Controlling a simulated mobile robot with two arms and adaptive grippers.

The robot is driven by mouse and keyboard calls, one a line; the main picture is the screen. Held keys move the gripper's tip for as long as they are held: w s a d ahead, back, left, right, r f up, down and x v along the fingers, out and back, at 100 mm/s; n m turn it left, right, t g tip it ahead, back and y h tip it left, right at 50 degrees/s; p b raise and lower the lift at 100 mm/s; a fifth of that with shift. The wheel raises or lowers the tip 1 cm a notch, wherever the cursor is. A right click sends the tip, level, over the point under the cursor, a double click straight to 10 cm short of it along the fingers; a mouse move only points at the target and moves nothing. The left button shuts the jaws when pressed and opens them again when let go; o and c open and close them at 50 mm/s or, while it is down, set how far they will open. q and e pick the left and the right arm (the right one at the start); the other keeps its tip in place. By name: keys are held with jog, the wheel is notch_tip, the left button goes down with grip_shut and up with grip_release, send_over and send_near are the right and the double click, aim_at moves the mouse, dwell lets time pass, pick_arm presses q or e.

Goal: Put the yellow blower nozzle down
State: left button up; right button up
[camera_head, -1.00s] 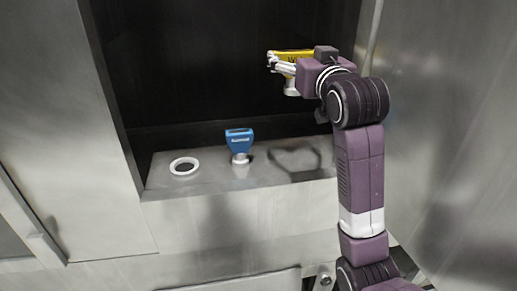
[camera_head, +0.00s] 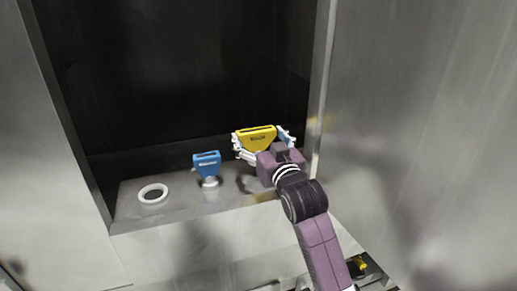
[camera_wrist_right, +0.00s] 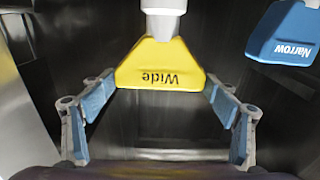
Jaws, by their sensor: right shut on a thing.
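The yellow blower nozzle (camera_head: 256,138), marked "Wide", is held in my right gripper (camera_head: 262,145) at the right end of the grey ledge. In the right wrist view the yellow nozzle (camera_wrist_right: 160,66) sits between the blue finger pads of the right gripper (camera_wrist_right: 160,92), which touch its two sides; its white neck (camera_wrist_right: 162,20) is at the top. In the head view the gripper hides its lower part, so I cannot tell whether it touches the ledge (camera_head: 190,208). My left gripper is not in view.
A blue nozzle (camera_head: 207,163) stands upright on the ledge, left of the yellow one; it also shows in the wrist view (camera_wrist_right: 284,34). An empty white ring (camera_head: 153,193) is at the ledge's left. Metal walls (camera_head: 420,120) flank the dark recess.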

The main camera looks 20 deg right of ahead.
aim_at(258, 149)
notch_tip(258, 149, down, 4)
jog(key=shift+w+r+p, duration=0.1)
jog(key=shift+r+p, duration=0.05)
jog(key=shift+p, duration=0.15)
jog(key=shift+f, duration=0.25)
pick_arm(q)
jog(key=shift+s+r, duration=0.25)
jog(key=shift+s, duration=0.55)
pick_arm(e)
jog(key=shift+f, duration=0.15)
jog(key=o, duration=1.3)
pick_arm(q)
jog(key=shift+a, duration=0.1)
pick_arm(e)
jog(key=shift+o, duration=0.2)
pick_arm(q)
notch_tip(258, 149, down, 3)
jog(key=b, duration=0.3)
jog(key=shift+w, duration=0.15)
pick_arm(e)
jog(key=s, duration=1.2)
jog(key=shift+d, duration=0.25)
